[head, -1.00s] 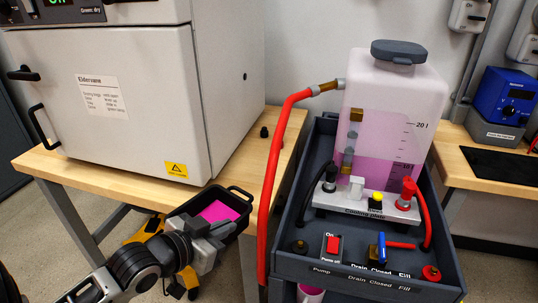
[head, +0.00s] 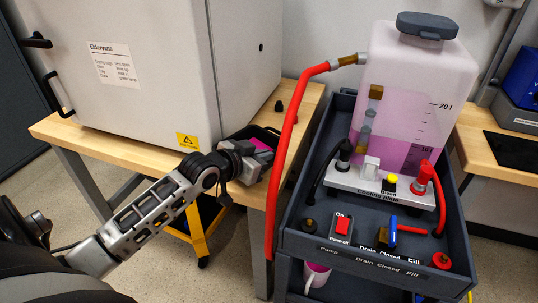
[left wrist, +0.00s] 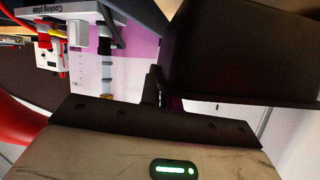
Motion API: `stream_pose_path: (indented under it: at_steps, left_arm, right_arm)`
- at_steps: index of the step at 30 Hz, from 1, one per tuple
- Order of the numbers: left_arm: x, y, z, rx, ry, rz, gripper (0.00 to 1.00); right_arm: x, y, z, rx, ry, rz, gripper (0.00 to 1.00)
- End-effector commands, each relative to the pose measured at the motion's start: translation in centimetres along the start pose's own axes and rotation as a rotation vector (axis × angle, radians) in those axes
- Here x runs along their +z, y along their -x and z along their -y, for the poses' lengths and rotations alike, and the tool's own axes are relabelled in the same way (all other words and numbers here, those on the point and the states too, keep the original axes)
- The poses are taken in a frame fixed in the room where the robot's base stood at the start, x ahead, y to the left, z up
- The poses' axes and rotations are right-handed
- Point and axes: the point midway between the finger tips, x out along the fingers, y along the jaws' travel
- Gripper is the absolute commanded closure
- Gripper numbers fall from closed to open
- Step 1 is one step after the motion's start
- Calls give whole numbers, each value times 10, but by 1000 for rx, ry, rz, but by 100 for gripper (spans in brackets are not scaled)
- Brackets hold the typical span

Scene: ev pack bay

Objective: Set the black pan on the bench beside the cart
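The black pan (head: 262,132) holds pink liquid and shows at the bench's front right corner in the head view. My left gripper (head: 248,160) is at its near side and covers part of it. In the left wrist view the pan (left wrist: 240,50) fills the upper right, and the gripper (left wrist: 156,88) is shut at its edge. The wooden bench (head: 75,128) carries a large white oven. The grey cart (head: 455,255) stands right of the bench. Whether the pan touches the bench top is hidden. My right gripper is not in view.
The white oven (head: 150,90) covers most of the bench; a narrow strip on its right is bare except a small black knob (head: 278,106). A red hose (head: 284,165) hangs between bench and cart. A pinkish tank (head: 410,90) stands on the cart. A yellow stand (head: 198,238) is below.

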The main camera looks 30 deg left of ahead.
Motion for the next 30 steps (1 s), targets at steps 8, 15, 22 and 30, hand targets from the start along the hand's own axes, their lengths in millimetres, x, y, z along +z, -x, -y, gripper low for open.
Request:
stream_pose_path:
  at_steps: [8, 15, 22, 30]
  left_arm:
    - [-16, -36, 17, -1, -2, -5, 100]
    - [-5, -45, 17, 0, 0, -2, 100]
    - [17, -53, 15, -1, -3, -4, 100]
    - [19, -54, 15, -1, -3, -4, 100]
  right_arm:
    - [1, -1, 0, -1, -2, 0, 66]
    - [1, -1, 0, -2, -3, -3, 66]
    - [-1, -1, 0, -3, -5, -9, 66]
    - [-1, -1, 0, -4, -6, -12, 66]
